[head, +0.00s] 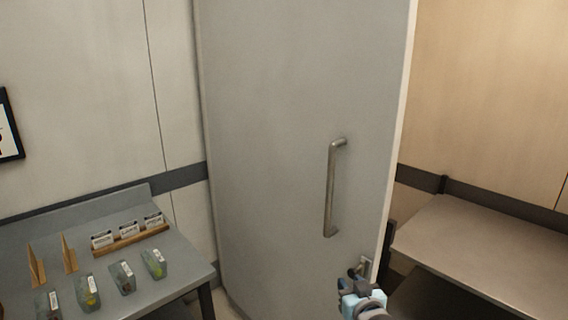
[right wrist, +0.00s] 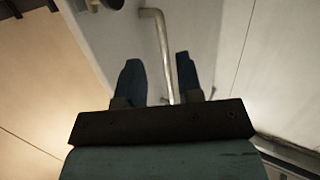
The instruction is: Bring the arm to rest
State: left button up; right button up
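My right gripper (head: 360,272) is at the bottom of the head view, by the free edge of a tall grey door (head: 270,130). It is below the door's long vertical metal handle (head: 331,190) and apart from it in that view. In the right wrist view the two dark fingers of my right gripper (right wrist: 157,62) stand apart. The handle (right wrist: 157,35) shows in the gap between them, beyond or level with the tips; the depth is hard to judge. Nothing is seen held. My left gripper is not in view.
A grey table (head: 185,258) at left holds several small clear containers, a wooden rack (head: 132,240) with labelled items and two upright wooden pieces. An empty bench (head: 490,250) stands to the right, beyond the door's edge.

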jog(key=s+f+g+p, duration=0.1)
jog(key=s+f, duration=0.4)
jog(key=s, duration=0.6)
jog(key=s+f+g+p, duration=0.1)
jog(key=s+f+g, duration=0.1)
jog(key=s+f, duration=0.4)
jog(key=s+f+n+g+y+p, duration=0.1)
jog(key=s+f, duration=0.4)
jog(key=s, duration=1.1)
jog(key=shift+s+d+f+g, duration=0.25)
jog(key=shift+d+f+g, duration=0.1)
jog(key=shift+d+g, duration=0.1)
